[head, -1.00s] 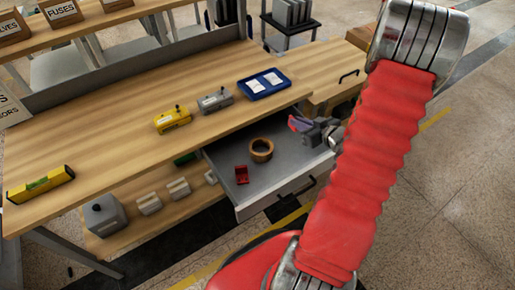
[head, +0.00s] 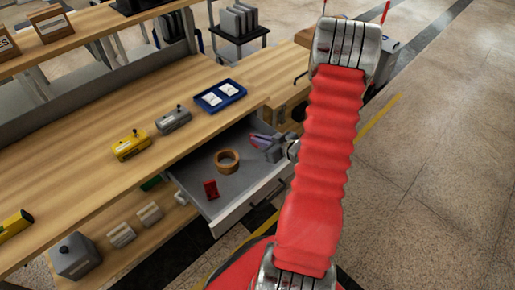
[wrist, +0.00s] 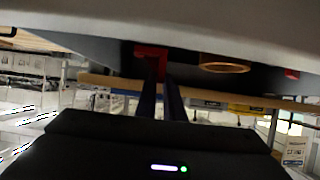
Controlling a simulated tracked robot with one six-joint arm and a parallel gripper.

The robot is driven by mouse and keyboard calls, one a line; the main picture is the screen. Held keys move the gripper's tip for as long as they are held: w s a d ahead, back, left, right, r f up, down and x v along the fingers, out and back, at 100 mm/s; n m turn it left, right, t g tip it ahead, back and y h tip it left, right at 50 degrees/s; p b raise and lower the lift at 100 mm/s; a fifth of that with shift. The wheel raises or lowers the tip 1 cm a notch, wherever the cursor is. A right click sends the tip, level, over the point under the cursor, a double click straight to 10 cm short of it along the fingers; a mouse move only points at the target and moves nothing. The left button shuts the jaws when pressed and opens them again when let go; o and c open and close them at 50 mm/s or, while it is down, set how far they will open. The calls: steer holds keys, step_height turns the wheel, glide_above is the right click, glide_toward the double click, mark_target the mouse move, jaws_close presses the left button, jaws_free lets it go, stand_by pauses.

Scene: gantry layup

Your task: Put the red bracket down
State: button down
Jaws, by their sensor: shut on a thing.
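My gripper (head: 260,138) is over the back right part of an open grey drawer (head: 240,209), its dark purple fingers pointing left. In the wrist view the fingers (wrist: 162,70) are shut on a red bracket (wrist: 150,50) at their tips. In the head view the held bracket is small and hardly to be told from the fingers. Whether it touches the drawer floor I cannot tell. A second red piece (head: 210,188) lies in the drawer's front left part; it also shows in the wrist view (wrist: 291,73).
A brown ring (head: 227,161) lies in the drawer between the gripper and the second red piece. The bench top (head: 80,175) overhangs the drawer's left side and carries a yellow box (head: 130,146), a grey box (head: 173,120) and a blue tray (head: 221,96). Open floor is at right.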

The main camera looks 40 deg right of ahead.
steer(key=shift+f, duration=2.05)
steer(key=c, duration=1.9)
jaws_free()
steer(key=shift+f, duration=0.1)
steer(key=shift+o, duration=0.2)
steer(key=v, duration=1.2)
